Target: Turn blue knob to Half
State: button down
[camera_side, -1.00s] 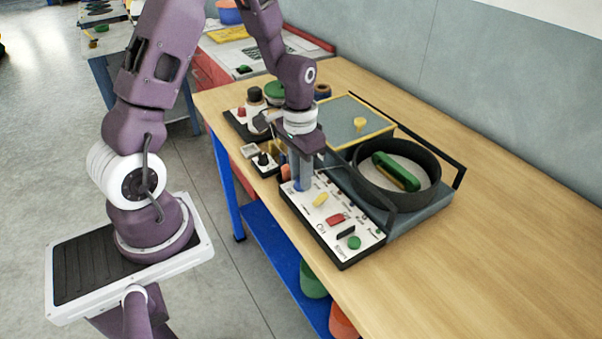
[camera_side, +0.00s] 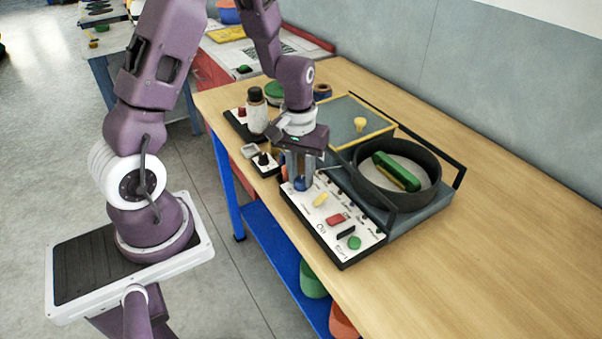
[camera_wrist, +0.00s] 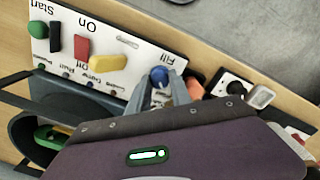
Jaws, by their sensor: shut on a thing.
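The blue knob (camera_side: 301,185) is at the far left end of the white control panel (camera_side: 305,203). My gripper (camera_side: 302,182) points down over it with its fingers shut on it. In the wrist view the blue knob (camera_wrist: 159,76) shows between the tips of my gripper (camera_wrist: 162,84), next to the printed word "Fill". The fingers hide part of the knob and the labels beside it, so I cannot read its setting.
Yellow (camera_side: 320,200), red (camera_side: 335,219), black (camera_side: 346,231) and green (camera_side: 354,243) controls follow along the panel. A black round pan (camera_side: 398,198) holding a green and yellow object (camera_side: 396,171) stands behind it. The table at right is clear.

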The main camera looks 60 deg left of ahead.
aim_at(300, 178)
dwell(0.4)
jog(key=c, duration=1.2)
grip_release()
jog(key=shift+o, duration=0.2)
notch_tip(300, 178, up, 7)
jog(key=shift+s+r, duration=0.1)
jog(key=s+d+r+m+t, duration=0.25)
jog(key=s+d+r, duration=0.25)
jog(key=r, duration=0.5)
jog(key=s+d+r+m+t, duration=0.3)
jog(key=s+d+r+m, duration=0.1)
jog(key=s, duration=0.7)
jog(key=shift+s+r+m, duration=0.2)
jog(key=shift+r+m, duration=0.25)
jog(key=shift+r, duration=0.3)
